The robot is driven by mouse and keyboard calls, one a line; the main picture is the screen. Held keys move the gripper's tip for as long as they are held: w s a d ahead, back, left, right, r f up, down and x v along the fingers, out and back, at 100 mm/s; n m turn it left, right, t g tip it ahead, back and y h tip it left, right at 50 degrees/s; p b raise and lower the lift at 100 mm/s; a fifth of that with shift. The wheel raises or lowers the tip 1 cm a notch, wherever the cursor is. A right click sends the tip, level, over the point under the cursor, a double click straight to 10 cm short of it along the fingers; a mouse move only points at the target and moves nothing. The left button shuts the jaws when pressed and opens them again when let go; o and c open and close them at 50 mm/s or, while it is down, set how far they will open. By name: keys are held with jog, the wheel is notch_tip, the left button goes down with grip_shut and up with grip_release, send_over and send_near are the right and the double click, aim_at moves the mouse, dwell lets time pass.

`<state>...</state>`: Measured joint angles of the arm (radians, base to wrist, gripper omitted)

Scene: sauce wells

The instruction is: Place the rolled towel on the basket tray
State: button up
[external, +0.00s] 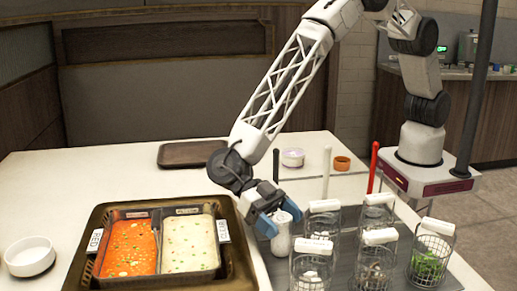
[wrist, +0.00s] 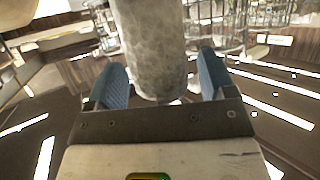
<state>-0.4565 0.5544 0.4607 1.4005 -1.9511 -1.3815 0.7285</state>
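The rolled towel (external: 283,238) is a white cylinder that stands upright between the brown food tray and the wire baskets. In the wrist view the towel (wrist: 152,45) is large, pale and rough, and it rises between the two blue fingers. My gripper (external: 279,213) points down around it. In the wrist view my gripper (wrist: 165,78) has its fingers wide apart, with a narrow gap at the right finger; contact at the left finger is unclear. The grey basket tray (external: 340,265) lies under the wire baskets. I cannot tell whether the towel's bottom touches it.
Several wire baskets (external: 312,268) with white handles crowd the right. A brown tray (external: 245,270) with orange and cream sauce wells is at left, beside a white bowl (external: 30,258). A flat brown tray (external: 190,153) lies at the back. The table (external: 80,185) is clear at back left.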

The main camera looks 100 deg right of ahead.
jog(key=shift+r, duration=0.15)
jog(key=shift+w+d, duration=0.1)
jog(key=v, duration=1.1)
jog(key=shift+w+d, duration=0.25)
jog(key=shift+r, duration=0.2)
dwell(0.5)
